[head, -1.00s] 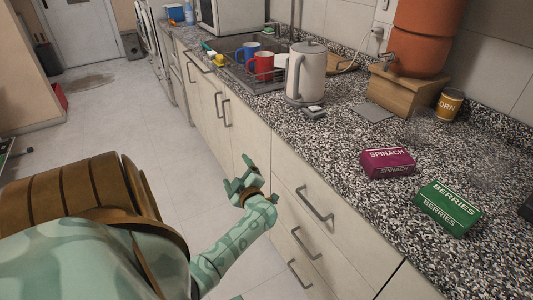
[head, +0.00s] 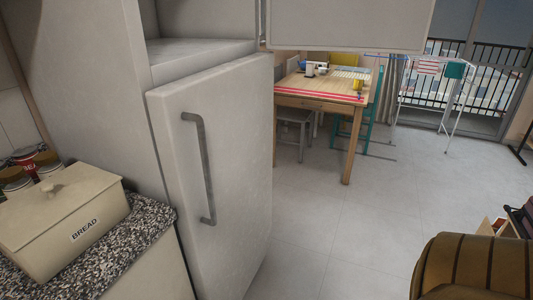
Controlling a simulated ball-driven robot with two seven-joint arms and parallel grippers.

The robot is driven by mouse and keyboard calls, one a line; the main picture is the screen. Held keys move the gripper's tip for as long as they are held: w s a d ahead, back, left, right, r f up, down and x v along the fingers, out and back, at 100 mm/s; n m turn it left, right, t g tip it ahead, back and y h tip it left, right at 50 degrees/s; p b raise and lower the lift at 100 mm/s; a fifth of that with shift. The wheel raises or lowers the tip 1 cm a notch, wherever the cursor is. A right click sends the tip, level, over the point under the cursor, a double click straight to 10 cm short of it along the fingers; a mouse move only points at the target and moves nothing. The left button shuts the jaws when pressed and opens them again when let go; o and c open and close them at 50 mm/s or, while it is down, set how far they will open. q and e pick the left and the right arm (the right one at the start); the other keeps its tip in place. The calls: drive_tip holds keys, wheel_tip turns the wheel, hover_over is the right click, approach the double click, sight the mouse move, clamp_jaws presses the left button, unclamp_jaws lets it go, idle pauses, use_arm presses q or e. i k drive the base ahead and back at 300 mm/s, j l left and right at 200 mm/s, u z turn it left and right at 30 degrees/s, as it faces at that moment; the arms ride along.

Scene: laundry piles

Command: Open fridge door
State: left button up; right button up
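The pale grey fridge (head: 75,75) stands at the left of the head view. Its lower door (head: 235,150) faces me and has a vertical grey bar handle (head: 203,170) near its left edge. This door looks closed or nearly so; I cannot tell whether there is a small gap. Above it the upper compartment is open, with a bare pale floor (head: 190,58). A flat pale panel (head: 350,22) at the top, apparently the upper door, stands swung out to the right. Neither of my grippers is in view.
A speckled counter (head: 140,235) with a cream bread box (head: 65,215) and several cans adjoins the fridge at left. A wooden table (head: 320,92) with stools and a drying rack (head: 435,85) stand farther back. The tiled floor (head: 340,235) before the fridge is clear.

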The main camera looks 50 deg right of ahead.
sight(212, 128)
drive_tip(key=i+z, duration=0.15)
drive_tip(key=z, duration=0.3)
drive_tip(key=i+z, duration=0.15)
drive_tip(key=z, duration=0.3)
drive_tip(key=i+z, duration=0.15)
drive_tip(key=z, duration=0.3)
